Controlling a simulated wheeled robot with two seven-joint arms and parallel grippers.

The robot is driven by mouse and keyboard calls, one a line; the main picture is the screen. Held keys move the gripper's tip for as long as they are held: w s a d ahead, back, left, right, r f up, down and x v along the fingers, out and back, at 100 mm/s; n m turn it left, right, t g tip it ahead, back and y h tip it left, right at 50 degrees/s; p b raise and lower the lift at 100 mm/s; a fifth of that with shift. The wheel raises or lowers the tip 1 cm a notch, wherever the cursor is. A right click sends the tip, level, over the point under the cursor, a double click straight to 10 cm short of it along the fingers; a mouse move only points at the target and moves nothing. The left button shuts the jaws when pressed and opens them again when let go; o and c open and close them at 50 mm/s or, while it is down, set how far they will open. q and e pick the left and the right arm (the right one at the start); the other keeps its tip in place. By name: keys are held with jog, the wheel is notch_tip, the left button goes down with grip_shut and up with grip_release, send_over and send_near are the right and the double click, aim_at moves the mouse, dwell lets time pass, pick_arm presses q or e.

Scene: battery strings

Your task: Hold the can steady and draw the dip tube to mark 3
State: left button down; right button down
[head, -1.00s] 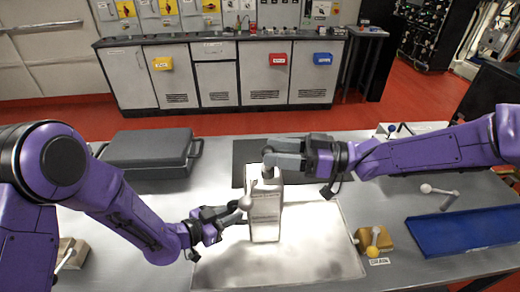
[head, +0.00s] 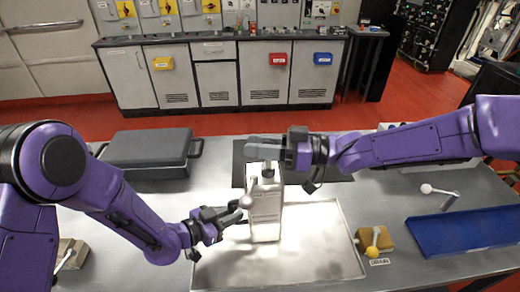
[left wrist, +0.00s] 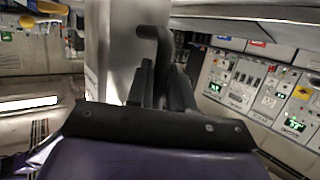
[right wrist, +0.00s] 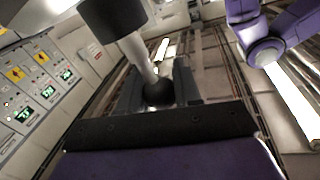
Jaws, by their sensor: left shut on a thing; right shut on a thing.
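The pale grey can (head: 266,218) stands upright on the bright tray. My right gripper (head: 262,150) is above the can's neck (head: 267,170). In the right wrist view, it is shut around a dark ball (right wrist: 158,91) on a pale rod (right wrist: 138,58), apparently the dip tube. Fingers hide part of it, and I cannot read any marks.
The bright tray (head: 330,262) lies mid-table on a grey bench. A dark case (head: 150,148) is at back left. A yellow-knobbed block (head: 374,240) with a label stands right of the tray. A blue tray (head: 465,232) is at far right.

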pick_arm(q)
jog(key=shift+s+a, duration=0.15)
jog(key=shift+a, duration=0.05)
pick_arm(e)
notch_tip(320, 180, up, 8)
jog(key=shift+f, duration=0.15)
jog(key=shift+a, duration=0.1)
jog(key=c, duration=0.8)
grip_release()
jog(key=shift+s, duration=0.1)
pick_arm(q)
jog(key=shift+d, duration=0.1)
jog(key=c, duration=0.9)
grip_release()
pick_arm(e)
jog(key=v, duration=1.2)
